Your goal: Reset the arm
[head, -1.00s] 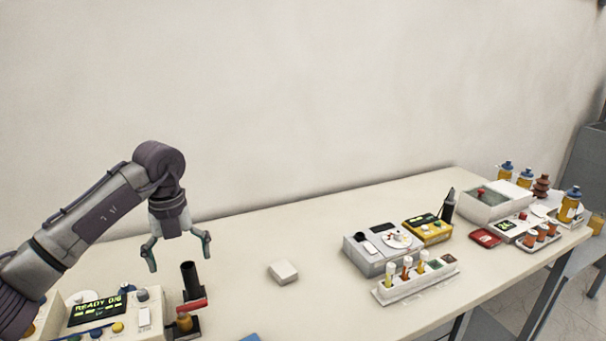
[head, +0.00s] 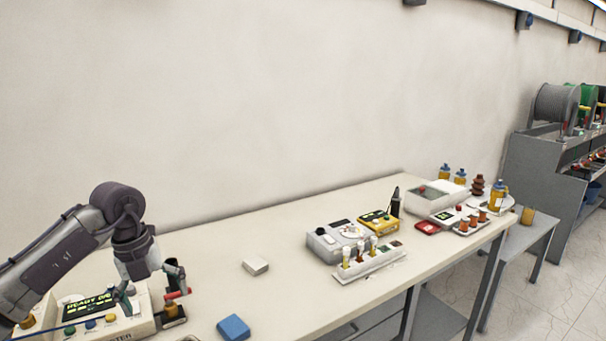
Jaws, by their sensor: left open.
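My left gripper (head: 150,285) hangs from the left arm at the lower left of the head view. It is open, with its fingers spread and pointing down, and I see nothing between them. It is in front of the tester box (head: 100,312), whose lit display reads READY. One finger overlaps a small dark stand (head: 174,317) with a red bar and a brownish piece at the box's right end. I cannot tell whether they touch. My right gripper is not in view.
On the table (head: 290,290) lie a white block (head: 255,265) and a blue block (head: 233,328). A white rack with vials (head: 370,264), a grey instrument (head: 335,240) and a yellow meter (head: 378,220) stand farther right. The back middle of the table is clear.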

